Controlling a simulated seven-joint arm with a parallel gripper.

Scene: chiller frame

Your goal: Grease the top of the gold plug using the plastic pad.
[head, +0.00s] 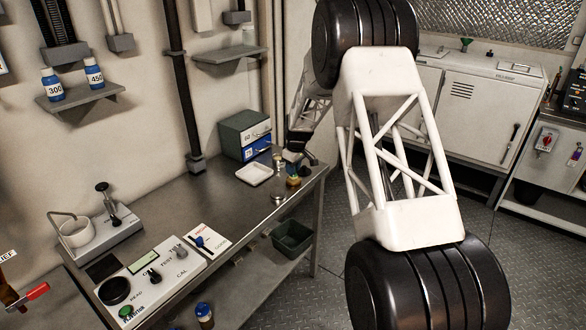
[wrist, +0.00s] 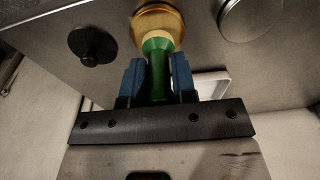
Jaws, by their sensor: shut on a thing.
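My gripper (wrist: 158,78) has its blue fingers shut on a green handle with a pale yellow end, which looks like the plastic pad (wrist: 157,46). The gold plug (wrist: 158,17) is a round gold piece just beyond the pad's pale end in the wrist view. The pad overlaps the plug's face there; I cannot tell whether they touch. In the head view, my gripper is small at the far end of the bench, and the green pad (head: 294,176) shows just over the gold plug (head: 293,184). The fingertips are too small to make out there.
A white tray (head: 254,174) lies left of the plug on the metal bench (head: 200,195). A small silver round piece (head: 278,198) stands near the front edge. A grey and blue box (head: 245,135) is behind. In the wrist view, a black knob (wrist: 92,45) and silver disc (wrist: 250,18) flank the plug.

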